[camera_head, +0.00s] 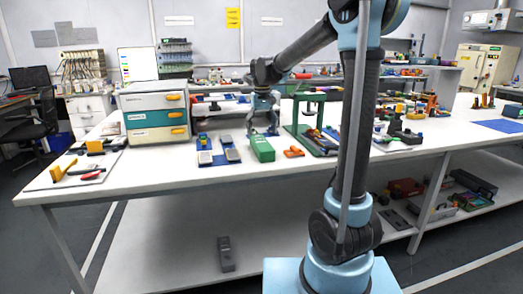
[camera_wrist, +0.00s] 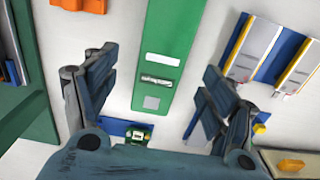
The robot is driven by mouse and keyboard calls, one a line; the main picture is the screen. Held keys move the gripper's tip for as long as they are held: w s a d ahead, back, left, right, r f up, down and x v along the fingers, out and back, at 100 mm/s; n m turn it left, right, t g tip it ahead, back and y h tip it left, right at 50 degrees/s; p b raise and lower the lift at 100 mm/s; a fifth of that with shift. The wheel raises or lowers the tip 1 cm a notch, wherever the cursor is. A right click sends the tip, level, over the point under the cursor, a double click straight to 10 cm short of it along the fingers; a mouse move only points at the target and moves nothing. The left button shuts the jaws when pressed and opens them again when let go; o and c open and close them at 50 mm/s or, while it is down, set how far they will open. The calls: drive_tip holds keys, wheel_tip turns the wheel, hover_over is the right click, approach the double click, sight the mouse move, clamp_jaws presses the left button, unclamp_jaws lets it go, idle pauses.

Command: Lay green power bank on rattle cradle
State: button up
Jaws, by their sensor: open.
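The green power bank (camera_head: 262,148) is a long flat green box with pale labels, lying near the front edge of the white table. In the wrist view the green power bank (camera_wrist: 178,25) runs up from between and beyond my fingers. My gripper (camera_head: 262,128) is open and empty above its far end; the wrist view shows the spread fingers of my gripper (camera_wrist: 148,90) on either side, apart from it. I cannot tell for sure which thing is the rattle cradle. A green frame-like stand (camera_head: 298,112) rises right of the power bank.
A blue mat (camera_head: 219,160) with grey-white devices lies close left of the power bank. An orange part (camera_head: 293,152) lies to its right. A drawer cabinet (camera_head: 155,112) stands further left, and a tool mat (camera_head: 75,172) lies at the left end. Bare tabletop shows around the mat.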

sight(261, 142)
drive_tip(key=shift+s+a+f, duration=0.1)
drive_tip(key=shift+f, duration=1.55)
drive_tip(key=shift+s+f, duration=0.1)
drive_tip(key=shift+f, duration=1.5)
drive_tip(key=c, duration=1.4)
